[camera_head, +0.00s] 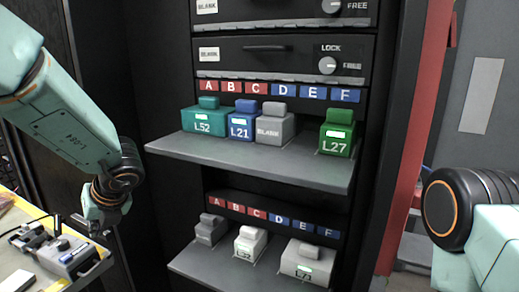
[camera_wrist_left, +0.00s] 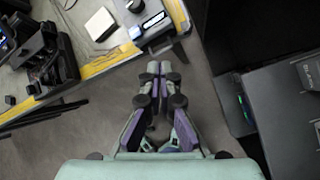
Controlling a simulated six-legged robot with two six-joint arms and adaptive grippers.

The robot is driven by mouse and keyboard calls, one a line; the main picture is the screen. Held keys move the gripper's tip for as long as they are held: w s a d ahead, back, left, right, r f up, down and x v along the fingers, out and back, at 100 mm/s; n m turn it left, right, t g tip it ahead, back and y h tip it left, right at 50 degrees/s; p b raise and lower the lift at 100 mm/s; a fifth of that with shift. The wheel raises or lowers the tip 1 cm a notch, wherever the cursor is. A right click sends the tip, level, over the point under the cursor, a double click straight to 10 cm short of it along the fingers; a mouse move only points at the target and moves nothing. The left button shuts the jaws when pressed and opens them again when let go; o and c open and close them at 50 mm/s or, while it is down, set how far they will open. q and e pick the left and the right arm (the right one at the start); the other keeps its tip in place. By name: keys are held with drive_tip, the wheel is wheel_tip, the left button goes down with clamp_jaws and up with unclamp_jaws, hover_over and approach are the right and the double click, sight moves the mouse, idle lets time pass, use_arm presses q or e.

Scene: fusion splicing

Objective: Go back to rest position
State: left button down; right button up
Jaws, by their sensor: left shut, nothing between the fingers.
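My left arm comes in from the left in the head view, and my left gripper (camera_head: 92,222) hangs beside the edge of the workbench. In the left wrist view the two fingers of this gripper (camera_wrist_left: 158,72) are together with nothing between them, above the floor by the bench edge. Only a teal and black part of my right arm shows at the right of the head view. My right gripper is out of the frame.
The workbench (camera_wrist_left: 110,58) has a grey device (camera_head: 62,252) near its edge. A black rack holds an upper shelf (camera_head: 300,172) with labelled modules, including green L27 (camera_head: 337,135), and a lower shelf (camera_head: 215,265) with several grey and white modules. A red post (camera_head: 420,100) stands right.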

use_arm(q)
drive_tip(key=s+d+f+m+t+h, duration=0.15)
drive_tip(key=f+m, duration=0.35)
drive_tip(key=m, duration=0.6)
drive_tip(key=s+d+f+m+t, duration=0.1)
drive_tip(key=s+d+f+m, duration=0.3)
drive_tip(key=m, duration=0.7)
drive_tip(key=s+f+m+t+h, duration=0.1)
drive_tip(key=f+m, duration=0.6)
drive_tip(key=m, duration=0.4)
drive_tip(key=s+d+f+m+g+h, duration=0.1)
drive_tip(key=s+d+f+m+g, duration=0.1)
drive_tip(key=s, duration=0.7)
drive_tip(key=s+d+f+m+g+h, duration=0.2)
drive_tip(key=s+d+f+m, duration=0.2)
drive_tip(key=s+f, duration=0.3)
drive_tip(key=s+d+f+m+g+h, duration=0.1)
drive_tip(key=s+d+f+m+g, duration=0.1)
drive_tip(key=s, duration=0.9)
wheel_tip(320, 180, down, 3)
drive_tip(key=d+m, duration=0.1)
drive_tip(key=m, duration=0.2)
drive_tip(key=shift+s+h, duration=0.35)
drive_tip(key=shift+s, duration=0.05)
drive_tip(key=shift+r, duration=0.1)
